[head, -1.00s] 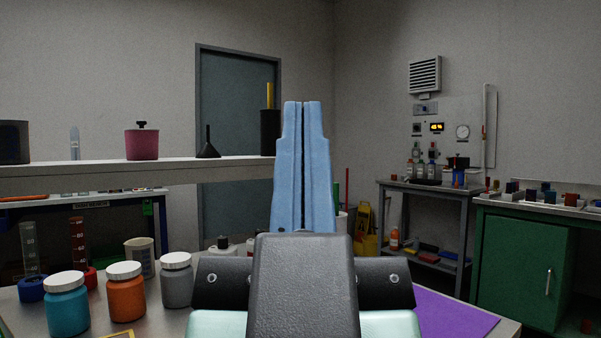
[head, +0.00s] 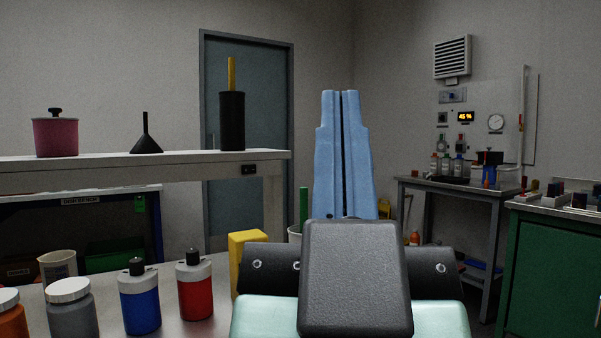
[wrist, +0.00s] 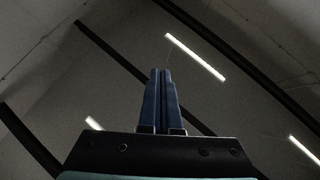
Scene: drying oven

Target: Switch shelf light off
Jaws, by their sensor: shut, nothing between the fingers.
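A small black switch (head: 249,169) sits on the front edge of the raised shelf (head: 185,162), near its right end, in the head view. My gripper (head: 341,93) points upward to the right of the shelf end, apart from the switch. Its two blue fingers are shut with nothing between them. In the wrist view my gripper (wrist: 160,72) points toward the ceiling, and neither switch nor shelf shows there. I cannot make out the switch's position or whether the shelf light is lit.
On the shelf stand a pink pot (head: 56,136), a black funnel (head: 146,136) and a black cylinder (head: 232,120) with a yellow rod. Below are blue (head: 140,301) and red (head: 195,287) bottles and a yellow block (head: 245,255). A green cabinet (head: 550,270) stands right.

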